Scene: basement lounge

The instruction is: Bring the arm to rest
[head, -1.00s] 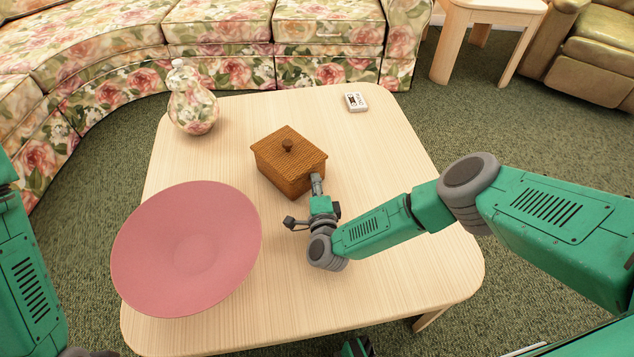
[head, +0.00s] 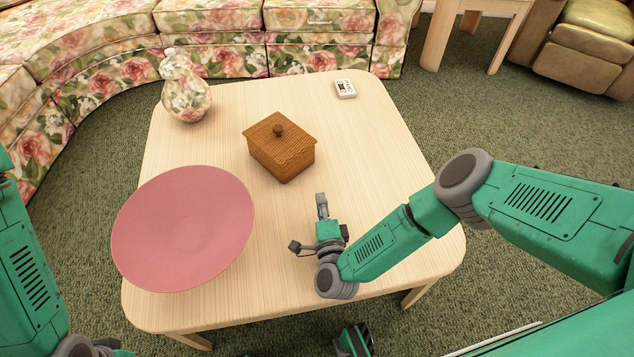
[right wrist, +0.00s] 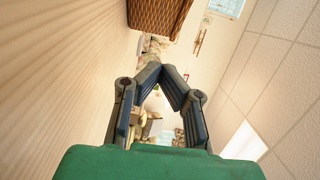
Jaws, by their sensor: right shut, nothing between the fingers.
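My right gripper (head: 321,199) is over the wooden coffee table (head: 372,150), in front of and apart from the wicker box. It is shut and empty. In the right wrist view its fingertips (right wrist: 162,72) meet with nothing between them. My left arm shows at the left edge of the head view, but I cannot make out its gripper's fingers.
The lidded wicker box (head: 281,150) stands mid-table; it also shows in the right wrist view (right wrist: 158,14). A wide pink dish (head: 183,228) is at the left front. A floral vase (head: 186,97) and a small white box (head: 345,88) are at the back. A floral sofa (head: 215,40) stands behind.

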